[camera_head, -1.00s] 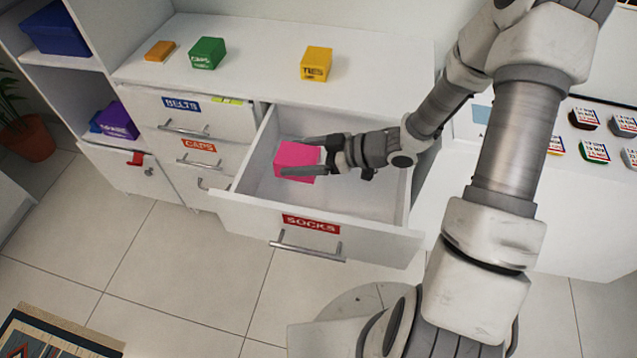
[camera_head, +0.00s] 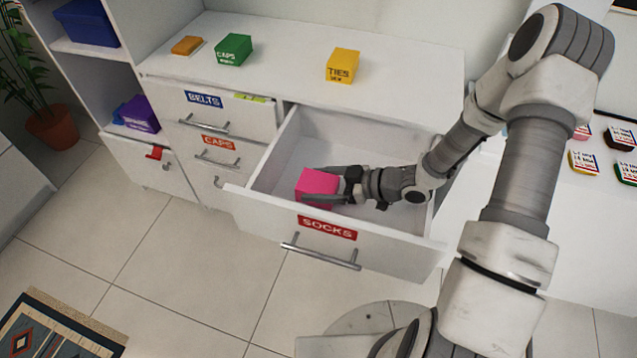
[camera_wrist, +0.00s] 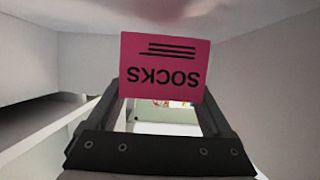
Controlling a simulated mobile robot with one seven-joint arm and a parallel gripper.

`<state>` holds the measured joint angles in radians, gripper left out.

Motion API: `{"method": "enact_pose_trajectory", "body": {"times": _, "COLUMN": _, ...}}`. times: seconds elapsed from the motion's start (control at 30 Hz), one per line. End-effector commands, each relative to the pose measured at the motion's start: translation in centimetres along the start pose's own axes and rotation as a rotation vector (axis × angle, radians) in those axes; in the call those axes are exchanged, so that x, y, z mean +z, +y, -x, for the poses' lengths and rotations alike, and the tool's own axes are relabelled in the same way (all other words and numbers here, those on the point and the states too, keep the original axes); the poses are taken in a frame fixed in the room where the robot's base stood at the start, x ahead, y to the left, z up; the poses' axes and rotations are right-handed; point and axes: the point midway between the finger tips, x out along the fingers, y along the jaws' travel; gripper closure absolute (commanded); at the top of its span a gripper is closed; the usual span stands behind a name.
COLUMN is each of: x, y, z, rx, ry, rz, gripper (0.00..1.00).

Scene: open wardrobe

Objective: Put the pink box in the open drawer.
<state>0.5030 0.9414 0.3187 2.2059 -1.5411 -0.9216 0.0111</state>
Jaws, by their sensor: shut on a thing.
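The pink box (camera_head: 315,187) is held between the fingers of my gripper (camera_head: 333,185), which is shut on it. It also shows in the wrist view (camera_wrist: 162,67), with its SOCKS label upside down. The open drawer (camera_head: 275,222), with a red SOCKS label on its front, is pulled far out. The box and gripper are inside the drawer's opening, near its left front part. The gripper reaches in from the right. Whether the box touches the drawer floor is hard to tell.
The cabinet top (camera_head: 280,62) holds an orange box (camera_head: 187,46), a green box (camera_head: 233,50) and a yellow box (camera_head: 342,66). The rest of the open drawer looks empty.

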Motion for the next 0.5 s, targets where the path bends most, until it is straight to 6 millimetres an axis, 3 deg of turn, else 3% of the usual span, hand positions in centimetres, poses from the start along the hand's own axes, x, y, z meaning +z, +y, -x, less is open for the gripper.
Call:
{"method": "enact_pose_trajectory", "body": {"times": 0.4, "x": 0.92, "y": 0.01, "z": -0.40, "rx": 0.000, "ry": 0.000, "rz": 0.000, "gripper": 0.76}}
{"method": "enact_pose_trajectory", "body": {"times": 0.43, "x": 0.94, "y": 0.01, "z": -0.40, "rx": 0.000, "ry": 0.000, "rz": 0.000, "gripper": 0.12}}
{"method": "enact_pose_trajectory", "body": {"times": 0.5, "x": 0.94, "y": 0.01, "z": -0.40, "rx": 0.000, "ry": 0.000, "rz": 0.000, "gripper": 0.00}}
